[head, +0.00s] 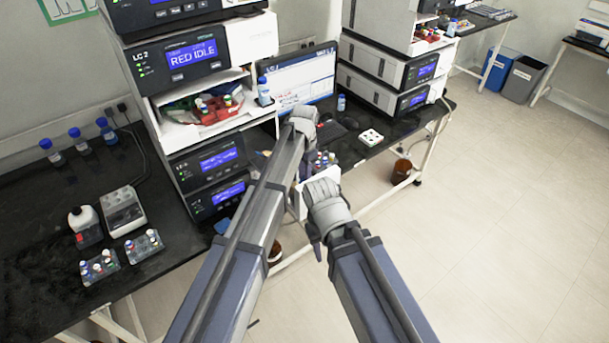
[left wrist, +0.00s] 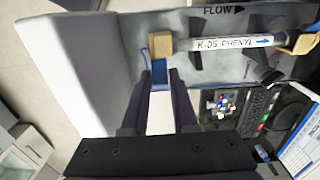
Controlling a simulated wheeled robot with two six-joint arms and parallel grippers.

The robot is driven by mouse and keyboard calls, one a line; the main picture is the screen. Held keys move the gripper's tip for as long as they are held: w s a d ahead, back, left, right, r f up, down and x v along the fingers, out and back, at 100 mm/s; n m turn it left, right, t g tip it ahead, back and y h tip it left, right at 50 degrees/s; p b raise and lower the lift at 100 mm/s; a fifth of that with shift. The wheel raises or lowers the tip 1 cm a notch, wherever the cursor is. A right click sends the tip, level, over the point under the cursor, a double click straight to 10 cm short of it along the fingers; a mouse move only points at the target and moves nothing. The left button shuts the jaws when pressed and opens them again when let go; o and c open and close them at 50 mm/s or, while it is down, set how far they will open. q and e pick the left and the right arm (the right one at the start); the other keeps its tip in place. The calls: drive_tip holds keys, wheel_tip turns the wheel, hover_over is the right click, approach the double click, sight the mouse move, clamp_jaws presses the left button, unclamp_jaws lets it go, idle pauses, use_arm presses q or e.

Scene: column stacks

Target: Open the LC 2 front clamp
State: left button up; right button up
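In the left wrist view a white column marked K-05 PHENYL (left wrist: 235,42) lies across a grey panel marked FLOW. A tan block (left wrist: 160,45) sits at its left end and another tan block (left wrist: 302,42) at its right end. A thin blue line runs at the left block. My left gripper (left wrist: 162,76) is just below the left block, its dark fingers on either side of a blue and white strip. I cannot tell whether they press on it. In the head view the LC 2 stack (head: 190,62) reads RED IDLE.
Blue-capped bottles (head: 75,135) and vial racks (head: 100,265) stand on the left bench. The floor at right is clear up to the bins (head: 522,78).

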use_arm(q)
clamp_jaws()
